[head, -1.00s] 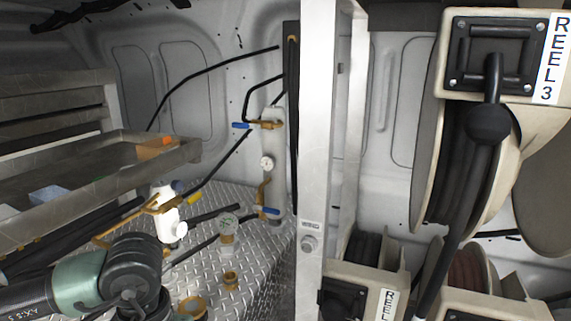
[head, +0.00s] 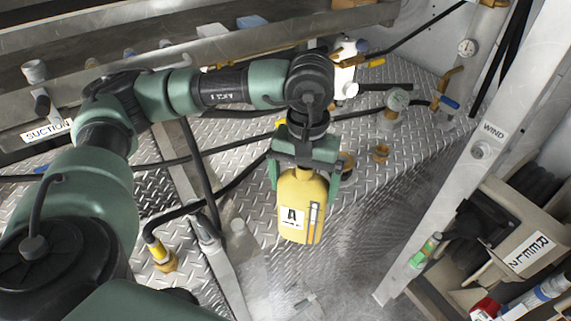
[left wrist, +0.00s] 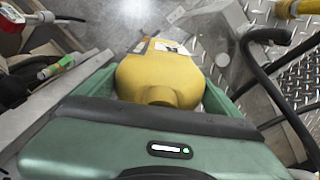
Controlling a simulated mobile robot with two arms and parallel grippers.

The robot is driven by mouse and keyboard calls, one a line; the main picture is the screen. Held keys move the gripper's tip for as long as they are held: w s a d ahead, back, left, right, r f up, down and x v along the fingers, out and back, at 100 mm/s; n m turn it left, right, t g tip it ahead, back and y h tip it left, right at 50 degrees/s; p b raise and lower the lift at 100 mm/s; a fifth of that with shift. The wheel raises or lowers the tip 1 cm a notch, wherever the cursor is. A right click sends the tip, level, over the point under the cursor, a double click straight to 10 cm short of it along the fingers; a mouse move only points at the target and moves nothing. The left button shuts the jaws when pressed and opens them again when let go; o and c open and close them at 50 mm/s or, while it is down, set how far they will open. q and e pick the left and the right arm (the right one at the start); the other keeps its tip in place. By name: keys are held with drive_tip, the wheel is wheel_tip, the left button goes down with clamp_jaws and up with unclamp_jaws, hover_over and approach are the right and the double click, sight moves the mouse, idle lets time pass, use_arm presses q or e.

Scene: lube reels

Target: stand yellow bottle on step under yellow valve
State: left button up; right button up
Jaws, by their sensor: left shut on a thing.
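The yellow bottle (head: 303,222), with a white label, hangs about upright below my left gripper (head: 304,178). The gripper is shut on it near its neck and shoulders. The bottle also shows in the left wrist view (left wrist: 160,75) between the green fingers. A valve with a yellow handle (head: 374,63) is on the white unit at the back. Another yellow fitting (head: 158,249) ends a black hose at lower left; it shows at the top right of the wrist view (left wrist: 290,9). The diamond-plate step (head: 235,165) lies behind and left of the bottle. My right gripper is not in view.
Black hoses (head: 205,152) cross the plate. A metal post (head: 455,190) and the REEL 2 unit (head: 525,245) are at right. The lower floor in front looks mostly clear.

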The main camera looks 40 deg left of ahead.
use_arm(q)
drive_tip(key=w+a+r+n, duration=0.3)
drive_tip(key=a+r+n, duration=0.2)
drive_tip(key=a+r, duration=0.15)
drive_tip(key=w+a+r+n, duration=0.4)
drive_tip(key=a+r+n, duration=0.1)
drive_tip(key=r, duration=0.2)
wheel_tip(320, 180, down, 19)
drive_tip(key=shift+s+f, duration=0.15)
drive_tip(key=shift+f, duration=0.1)
drive_tip(key=shift+f+b, duration=0.15)
drive_tip(key=shift+b, duration=0.3)
drive_tip(key=o, duration=1.7)
drive_tip(key=shift+s, duration=0.1)
